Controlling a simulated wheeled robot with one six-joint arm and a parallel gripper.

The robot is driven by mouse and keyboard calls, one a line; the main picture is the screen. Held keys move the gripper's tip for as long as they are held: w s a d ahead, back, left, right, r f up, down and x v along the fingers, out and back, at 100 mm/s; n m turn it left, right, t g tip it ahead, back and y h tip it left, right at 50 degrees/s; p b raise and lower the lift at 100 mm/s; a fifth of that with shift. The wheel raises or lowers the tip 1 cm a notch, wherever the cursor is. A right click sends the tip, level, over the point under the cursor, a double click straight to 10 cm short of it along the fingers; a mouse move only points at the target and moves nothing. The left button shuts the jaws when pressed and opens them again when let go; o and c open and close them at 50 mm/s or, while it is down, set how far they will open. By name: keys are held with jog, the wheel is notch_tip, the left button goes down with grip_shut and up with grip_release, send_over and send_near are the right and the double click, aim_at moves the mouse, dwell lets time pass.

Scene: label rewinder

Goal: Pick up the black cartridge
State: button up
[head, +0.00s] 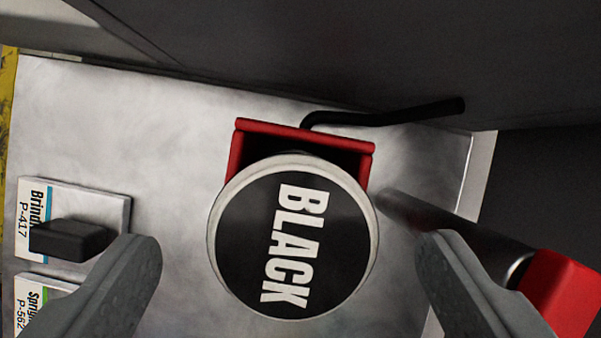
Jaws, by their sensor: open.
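The black cartridge (245,245) is a round can with a black end face, a pale rim and the white word BLACK, which reads sideways. It sits at the middle of the view, in front of a red square holder (305,134) that is partly hidden behind it. My gripper (290,250) is open. Its two grey fingers show at the lower left and lower right, one on each side of the cartridge, with a gap on both sides. Neither finger appears to touch it.
A black bent hose (390,114) runs right from the red holder. A dark rod (455,225) with a red block (562,293) lies near the right finger. Labelled plates, one reading Brind (115,210) with a black knob (68,239), are at the left. A dark wall (330,50) stands behind.

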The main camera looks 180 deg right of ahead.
aim_at(292, 236)
jog(key=shift+x, duration=1.4)
jog(key=c, duration=1.7)
jog(key=shift+o, duration=0.2)
jog(key=shift+r, duration=0.1)
